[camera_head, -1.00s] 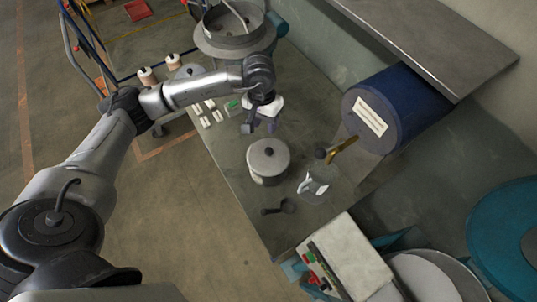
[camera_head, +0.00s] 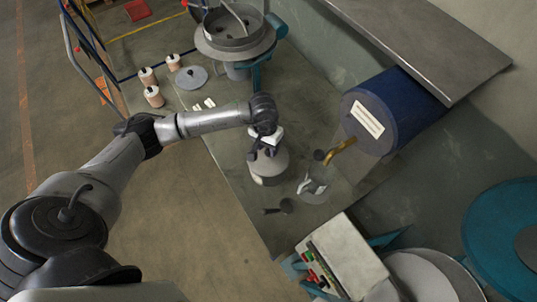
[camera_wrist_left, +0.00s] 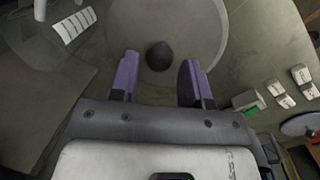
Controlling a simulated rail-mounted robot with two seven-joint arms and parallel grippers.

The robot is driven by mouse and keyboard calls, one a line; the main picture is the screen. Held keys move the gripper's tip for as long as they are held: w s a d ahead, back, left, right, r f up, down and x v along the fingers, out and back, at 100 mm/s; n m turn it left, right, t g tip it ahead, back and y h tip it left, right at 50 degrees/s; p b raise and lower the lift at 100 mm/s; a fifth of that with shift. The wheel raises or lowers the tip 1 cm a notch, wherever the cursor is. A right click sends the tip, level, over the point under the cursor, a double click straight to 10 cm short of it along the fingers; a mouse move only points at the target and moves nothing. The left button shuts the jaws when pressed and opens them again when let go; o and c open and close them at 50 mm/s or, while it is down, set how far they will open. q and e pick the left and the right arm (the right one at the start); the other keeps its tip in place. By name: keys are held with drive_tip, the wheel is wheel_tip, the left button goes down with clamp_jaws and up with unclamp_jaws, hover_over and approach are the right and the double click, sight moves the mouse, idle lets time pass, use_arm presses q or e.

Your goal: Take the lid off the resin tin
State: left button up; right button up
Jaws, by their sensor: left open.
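The resin tin (camera_head: 270,178) is a pale round tin standing on the grey bench. Its grey lid (camera_wrist_left: 205,35) has a dark round knob (camera_wrist_left: 159,56) in the middle. My left gripper (camera_head: 262,153) is over the tin and hides much of the lid in the head view. In the left wrist view its two purple-grey fingers (camera_wrist_left: 159,68) are open, one on each side of the knob, with a gap to each side. I cannot tell how far the fingertips are above the lid. My right gripper is not in view.
A clear vessel with a white label (camera_head: 314,187) and a dark scoop (camera_head: 283,206) stand close to the tin. A blue drum (camera_head: 400,110) with a brass tap is at right. A control box (camera_head: 340,255) is in front. Several pale spools and a grey knobbed disc (camera_head: 190,77) are at back left.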

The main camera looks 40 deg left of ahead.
sight(268, 150)
use_arm(q)
drive_tip(key=shift+s+d+f, duration=0.1)
drive_tip(key=shift+d+f, duration=0.05)
drive_tip(key=shift+f, duration=0.65)
drive_tip(key=shift+d+f, duration=0.1)
drive_tip(key=shift+f, duration=0.65)
drive_tip(key=c, duration=0.7)
